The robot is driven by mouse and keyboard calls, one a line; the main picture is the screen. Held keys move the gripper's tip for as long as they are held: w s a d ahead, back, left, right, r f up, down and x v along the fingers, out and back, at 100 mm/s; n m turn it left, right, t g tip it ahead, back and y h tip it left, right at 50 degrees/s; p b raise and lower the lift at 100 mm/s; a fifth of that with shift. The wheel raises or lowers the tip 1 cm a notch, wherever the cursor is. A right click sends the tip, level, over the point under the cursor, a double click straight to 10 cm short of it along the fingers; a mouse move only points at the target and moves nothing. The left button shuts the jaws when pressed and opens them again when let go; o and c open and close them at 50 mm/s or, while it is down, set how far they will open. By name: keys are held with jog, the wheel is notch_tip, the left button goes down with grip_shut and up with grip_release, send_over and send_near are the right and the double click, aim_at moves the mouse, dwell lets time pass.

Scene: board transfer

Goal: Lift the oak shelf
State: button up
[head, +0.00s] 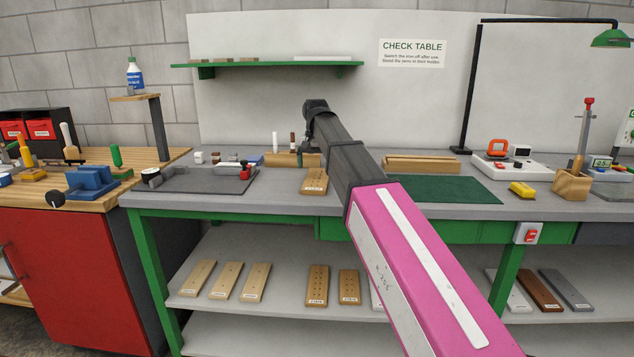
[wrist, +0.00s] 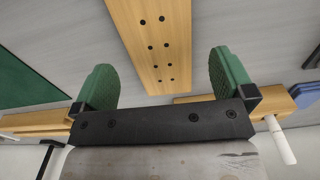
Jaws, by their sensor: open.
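A light wooden board with two rows of dark holes (head: 314,182) lies flat on the grey table in the head view, near its front edge. Its label is too small to read, so I cannot confirm it is the oak shelf. In the wrist view a holed board (wrist: 160,40) runs between and beyond the green fingers of my gripper (wrist: 161,62). My gripper is open, with a gap on each side of the board and nothing held. In the head view my arm hides the gripper's fingers.
A long wooden block (head: 421,164) and a green mat (head: 450,190) lie right of the board. A dark mat with small items (head: 205,180) lies left. The lower shelf (head: 255,313) bears several more boards. A wooden holder (head: 283,159) stands behind the board.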

aim_at(317, 178)
jog(key=f, duration=0.5)
jog(key=shift+w+d, duration=0.2)
jog(key=shift+w, duration=0.05)
jog(key=c, duration=0.8)
jog(key=shift+r, duration=0.1)
